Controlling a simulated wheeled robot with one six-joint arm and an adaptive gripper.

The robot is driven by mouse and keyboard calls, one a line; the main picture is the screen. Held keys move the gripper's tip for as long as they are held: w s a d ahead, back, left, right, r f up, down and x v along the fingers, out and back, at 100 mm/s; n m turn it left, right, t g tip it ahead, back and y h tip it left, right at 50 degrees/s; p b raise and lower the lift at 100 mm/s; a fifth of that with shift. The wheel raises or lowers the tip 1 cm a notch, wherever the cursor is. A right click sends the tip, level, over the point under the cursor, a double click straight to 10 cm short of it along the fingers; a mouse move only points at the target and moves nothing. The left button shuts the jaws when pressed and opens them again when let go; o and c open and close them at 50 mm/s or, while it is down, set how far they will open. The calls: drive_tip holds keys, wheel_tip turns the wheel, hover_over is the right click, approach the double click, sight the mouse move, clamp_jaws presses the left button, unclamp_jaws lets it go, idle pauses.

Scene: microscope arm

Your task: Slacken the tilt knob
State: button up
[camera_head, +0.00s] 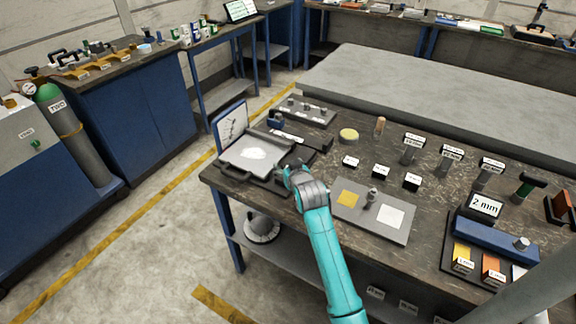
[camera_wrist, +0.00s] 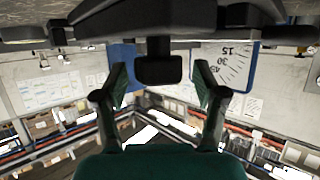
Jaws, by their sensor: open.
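A dark knob-like block (camera_wrist: 158,66), which looks like the tilt knob, hangs from a dark body (camera_wrist: 165,17) in the wrist view. My gripper (camera_wrist: 160,76) is open, with one finger on each side of the block and gaps showing on both sides. In the head view my gripper (camera_head: 290,169) is at the right front corner of a dark tilting plate with a pale top (camera_head: 262,140); it hides the knob there. A white angle board (camera_head: 232,122) stands behind the plate; its scale (camera_wrist: 222,62) with 15, 30 and 45 marks shows in the wrist view.
A grey plate (camera_head: 345,215) with a yellow and a white square and a small post lies right of my gripper. Small labelled blocks (camera_head: 381,171), a wooden peg (camera_head: 380,126) and metal posts stand farther right and back. The table's left edge is close to the tilting plate.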

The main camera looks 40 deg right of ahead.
drive_tip(key=shift+w+d+f, duration=0.1)
drive_tip(key=shift+w, duration=0.1)
drive_tip(key=c, duration=1.2)
drive_tip(key=shift+o, duration=0.2)
